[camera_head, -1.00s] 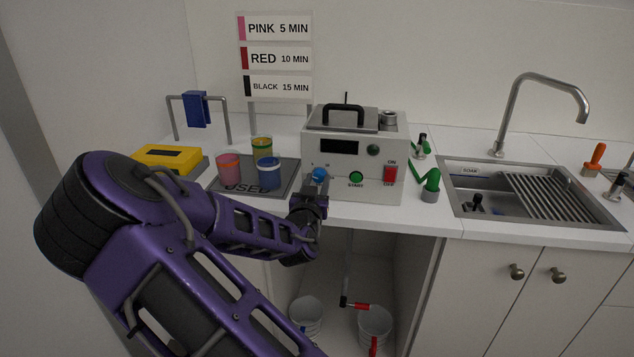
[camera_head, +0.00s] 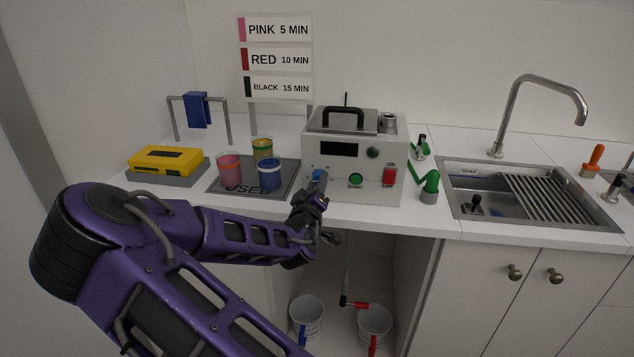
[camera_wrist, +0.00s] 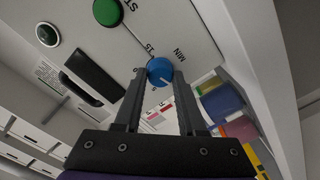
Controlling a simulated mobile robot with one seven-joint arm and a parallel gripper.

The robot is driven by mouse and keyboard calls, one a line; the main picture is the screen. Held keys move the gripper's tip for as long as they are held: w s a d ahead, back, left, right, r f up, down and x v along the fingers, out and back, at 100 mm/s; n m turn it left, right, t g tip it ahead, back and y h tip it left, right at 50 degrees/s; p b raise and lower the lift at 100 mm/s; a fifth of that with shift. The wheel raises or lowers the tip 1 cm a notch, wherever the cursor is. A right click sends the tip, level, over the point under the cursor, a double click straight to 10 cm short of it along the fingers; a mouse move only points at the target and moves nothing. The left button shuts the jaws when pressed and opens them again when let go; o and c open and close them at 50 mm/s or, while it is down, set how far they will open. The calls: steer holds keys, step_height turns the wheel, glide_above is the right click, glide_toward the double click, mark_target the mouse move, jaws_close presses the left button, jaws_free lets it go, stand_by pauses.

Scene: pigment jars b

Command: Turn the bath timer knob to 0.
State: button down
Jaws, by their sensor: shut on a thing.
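The blue timer knob (camera_head: 318,174) sits on the lower left front of the grey bath box (camera_head: 334,190). My gripper (camera_head: 316,186) reaches it from the front. In the wrist view, the blue knob (camera_wrist: 160,70) lies between the fingertips of my gripper (camera_wrist: 156,80), which is shut on it. A white pointer line shows on the knob's face; the labels "15" and "MIN" are printed near it.
The green START button (camera_head: 355,180) and red ON/OFF switch (camera_head: 390,175) are right of the knob. Several colored jars, including a blue one (camera_head: 269,175), stand on the dark mat (camera_head: 224,186) to the left. A sink (camera_head: 470,215) is at right. Buckets stand below in the open cabinet.

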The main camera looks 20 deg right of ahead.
steer(key=n, duration=0.4)
steer(key=shift+n+p, duration=0.3)
steer(key=shift+p, duration=0.05)
steer(key=n, duration=0.4)
steer(key=shift+n, duration=0.3)
steer(key=n, duration=0.4)
steer(key=shift+n, duration=0.3)
steer(key=n, duration=0.4)
steer(key=shift+f+n, duration=0.1)
steer(key=shift+n, duration=0.2)
steer(key=c, duration=0.5)
jaws_free()
